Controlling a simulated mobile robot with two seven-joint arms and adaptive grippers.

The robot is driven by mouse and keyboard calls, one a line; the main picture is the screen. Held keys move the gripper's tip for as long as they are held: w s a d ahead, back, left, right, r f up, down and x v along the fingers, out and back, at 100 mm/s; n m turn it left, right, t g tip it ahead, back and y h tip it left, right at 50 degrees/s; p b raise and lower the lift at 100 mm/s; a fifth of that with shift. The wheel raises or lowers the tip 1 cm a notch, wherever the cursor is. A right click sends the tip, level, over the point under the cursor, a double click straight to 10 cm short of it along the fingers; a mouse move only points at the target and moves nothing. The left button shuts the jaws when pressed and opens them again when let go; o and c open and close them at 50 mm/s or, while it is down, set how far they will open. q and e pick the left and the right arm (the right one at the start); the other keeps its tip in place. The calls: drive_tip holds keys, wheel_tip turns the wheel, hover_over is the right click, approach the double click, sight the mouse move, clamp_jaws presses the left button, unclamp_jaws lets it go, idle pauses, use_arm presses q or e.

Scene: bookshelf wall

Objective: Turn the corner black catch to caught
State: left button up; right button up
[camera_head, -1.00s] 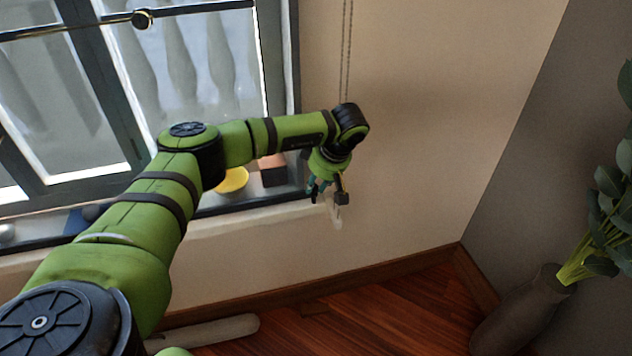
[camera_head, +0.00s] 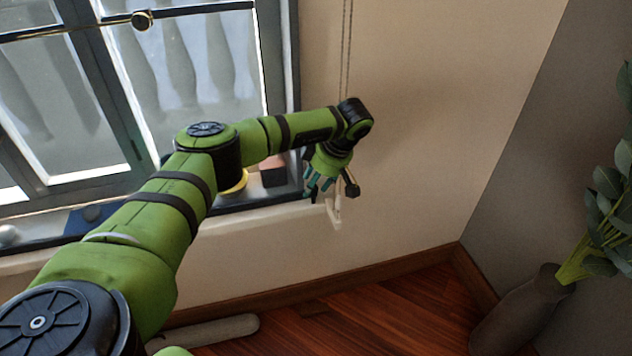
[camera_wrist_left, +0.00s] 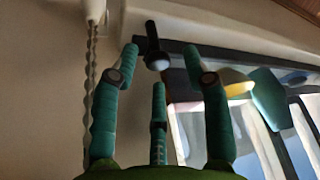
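The corner black catch (camera_wrist_left: 152,38) is a short black stem with a pale grey round end, at the top centre of the left wrist view, by the corner of the dark window frame. My left gripper (camera_wrist_left: 160,58) is open, with its teal fingers spread either side of the catch's end. I see no finger clearly touching it. In the head view my left gripper (camera_head: 328,186) is at the lower right window corner; the catch is hard to tell from the dark finger parts there. My right gripper is not in view.
A beaded cord (camera_head: 346,50) hangs beside the gripper down to a white wall bracket (camera_head: 336,212); the cord also shows close to the left finger in the wrist view (camera_wrist_left: 90,90). A yellow bowl (camera_head: 237,184) and a brown box (camera_head: 272,172) are on the sill. A plant vase (camera_head: 520,312) stands right.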

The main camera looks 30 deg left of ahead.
use_arm(q)
drive_tip(key=shift+d, duration=0.1)
drive_tip(key=v, duration=1.2)
